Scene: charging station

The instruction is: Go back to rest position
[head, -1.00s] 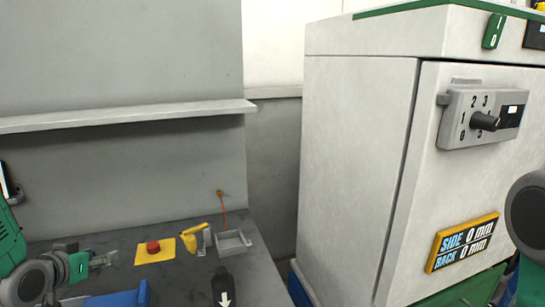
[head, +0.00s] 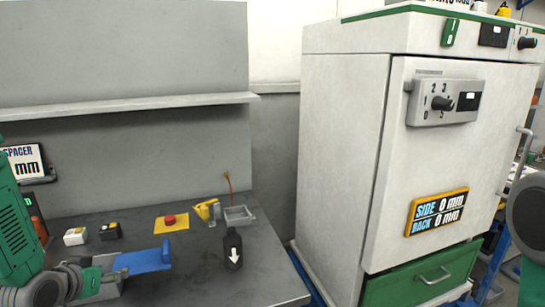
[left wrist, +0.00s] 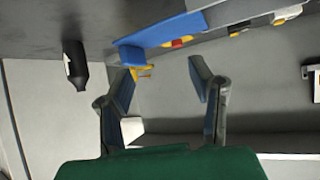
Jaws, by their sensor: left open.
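My left gripper (head: 118,276) is at the lower left of the head view, in front of the blue holder (head: 150,258) on the dark bench. In the left wrist view its two fingers (left wrist: 162,72) stand wide apart with nothing between them. The blue holder shows beyond the fingertips there (left wrist: 170,32), apart from them as far as I can tell. My right arm shows only as a dark round link and a green part at the right edge of the head view. My right gripper is out of view.
A large white cabinet (head: 345,150) with a green drawer (head: 420,282) stands at the right.

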